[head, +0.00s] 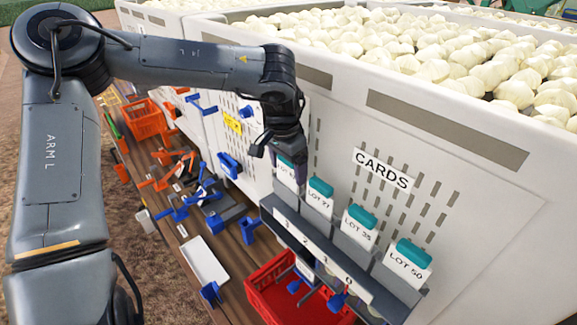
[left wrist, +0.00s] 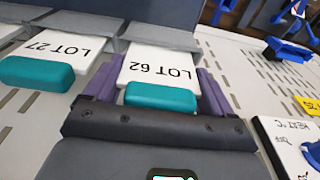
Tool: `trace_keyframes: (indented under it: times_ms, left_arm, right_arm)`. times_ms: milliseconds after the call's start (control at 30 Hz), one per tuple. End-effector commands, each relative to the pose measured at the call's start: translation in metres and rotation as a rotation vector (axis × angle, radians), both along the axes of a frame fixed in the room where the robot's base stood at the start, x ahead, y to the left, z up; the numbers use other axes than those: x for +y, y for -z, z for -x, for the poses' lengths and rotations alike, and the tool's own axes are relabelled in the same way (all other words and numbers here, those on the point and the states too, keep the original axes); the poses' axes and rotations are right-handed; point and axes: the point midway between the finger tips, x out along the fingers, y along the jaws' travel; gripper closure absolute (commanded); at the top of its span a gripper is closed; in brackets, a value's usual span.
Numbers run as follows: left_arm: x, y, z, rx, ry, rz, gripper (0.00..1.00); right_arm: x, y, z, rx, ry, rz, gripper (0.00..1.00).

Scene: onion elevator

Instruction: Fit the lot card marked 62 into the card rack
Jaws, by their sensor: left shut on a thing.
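The lot card marked 62 (left wrist: 160,68) is white with a teal grip along its top. My left gripper (left wrist: 157,84) is shut on it, with purple fingers on either side of the grip. In the head view the left gripper (head: 276,152) is at the leftmost pocket of the card rack (head: 315,245), and the card (head: 287,173) is upright below it, partly hidden. In the left wrist view the card's lower end meets the grey pocket (left wrist: 160,32); I cannot tell how deep it sits. My right gripper is not in view.
Cards LOT 27 (head: 319,198), LOT 35 (head: 358,229) and LOT 50 (head: 408,263) stand in the other pockets. The rack hangs on a white onion bin (head: 440,135) under a CARDS sign (head: 383,169). A red crate (head: 275,295) and blue and orange parts lie below.

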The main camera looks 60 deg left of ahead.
Motion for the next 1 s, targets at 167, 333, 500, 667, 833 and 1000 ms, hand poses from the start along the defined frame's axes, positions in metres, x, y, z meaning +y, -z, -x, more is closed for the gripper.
trace_keyframes:
  times_ms: [167,333,500,667,833,1000]
  left_arm:
    - [-0.001,0.009,0.000,-0.001,0.001,0.001,0.51]
    - [0.000,0.009,0.000,-0.001,0.000,0.001,0.51]
    - [0.000,0.013,0.000,-0.001,0.000,0.001,0.51]
    - [0.000,0.011,0.000,-0.001,0.000,0.000,0.00]
    - [0.000,0.011,0.000,-0.001,0.000,0.000,0.00]
    - [0.000,0.005,0.000,-0.003,0.000,-0.002,0.00]
  right_arm:
    - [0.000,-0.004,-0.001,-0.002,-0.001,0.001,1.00]
    - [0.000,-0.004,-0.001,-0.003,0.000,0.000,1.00]
    - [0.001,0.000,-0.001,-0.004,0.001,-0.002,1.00]
    - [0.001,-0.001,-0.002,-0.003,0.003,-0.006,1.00]
    - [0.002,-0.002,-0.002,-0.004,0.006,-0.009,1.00]
    - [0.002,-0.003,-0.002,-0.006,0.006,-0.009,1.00]
